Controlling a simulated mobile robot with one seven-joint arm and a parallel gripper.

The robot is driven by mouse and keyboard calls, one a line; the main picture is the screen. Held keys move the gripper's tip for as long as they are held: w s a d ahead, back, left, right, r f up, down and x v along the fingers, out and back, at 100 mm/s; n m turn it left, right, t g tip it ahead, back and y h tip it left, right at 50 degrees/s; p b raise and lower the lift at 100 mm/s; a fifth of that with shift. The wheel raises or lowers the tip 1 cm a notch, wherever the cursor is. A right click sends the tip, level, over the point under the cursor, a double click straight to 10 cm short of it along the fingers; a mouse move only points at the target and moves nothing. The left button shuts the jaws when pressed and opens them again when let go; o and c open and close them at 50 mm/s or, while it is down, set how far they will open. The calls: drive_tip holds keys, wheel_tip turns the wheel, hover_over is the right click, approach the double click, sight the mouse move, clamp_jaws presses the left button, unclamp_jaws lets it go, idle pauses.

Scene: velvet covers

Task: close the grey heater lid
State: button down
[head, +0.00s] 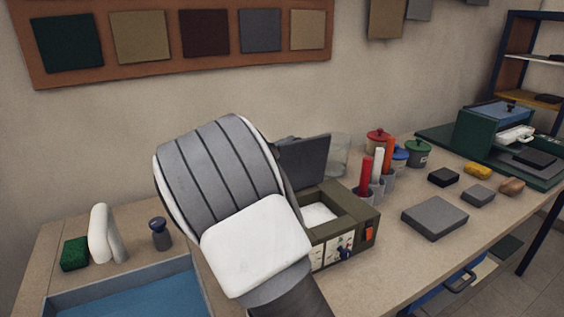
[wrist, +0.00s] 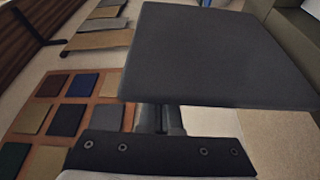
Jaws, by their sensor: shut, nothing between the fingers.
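The grey heater lid (head: 304,160) stands open, raised at the back of the olive-green heater box (head: 366,216), whose white interior shows. My arm hides the box's left part. In the wrist view the lid (wrist: 220,55) is a large dark panel close to the camera, filling the upper middle and right. My gripper (wrist: 160,118) shows at the lower edge of the lid, shut and empty, its tips partly hidden by the lid. I cannot tell whether they touch. In the head view my gripper is mostly hidden behind my arm.
Right of the heater are red and white marker-like sticks (head: 377,168) in holders, lidded pots (head: 418,153) and a grey slab (head: 435,217). A blue tray (head: 130,295), green sponge (head: 74,253) and white upright object (head: 103,233) are at left. The wall carries a sample board (head: 182,67).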

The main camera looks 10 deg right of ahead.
sight(298, 150)
drive_tip(key=shift+s+d+f+m+h+b, duration=0.15)
drive_tip(key=shift+s+m+b, duration=0.35)
drive_tip(key=shift+b, duration=0.55)
drive_tip(key=shift+s+d+m+h+b, duration=0.2)
drive_tip(key=shift+s+m+b, duration=0.3)
drive_tip(key=shift+b, duration=0.6)
drive_tip(key=shift+s+d+f+m+h+b, duration=0.15)
drive_tip(key=shift+s+m+b, duration=0.3)
drive_tip(key=shift+b, duration=0.6)
drive_tip(key=shift+s+d+r+b, duration=0.1)
drive_tip(key=shift+s+d+b, duration=0.05)
drive_tip(key=shift+s+b, duration=0.4)
drive_tip(key=shift+s+d+r+b, duration=0.15)
drive_tip(key=shift+s+b, duration=0.25)
drive_tip(key=shift+b, duration=0.25)
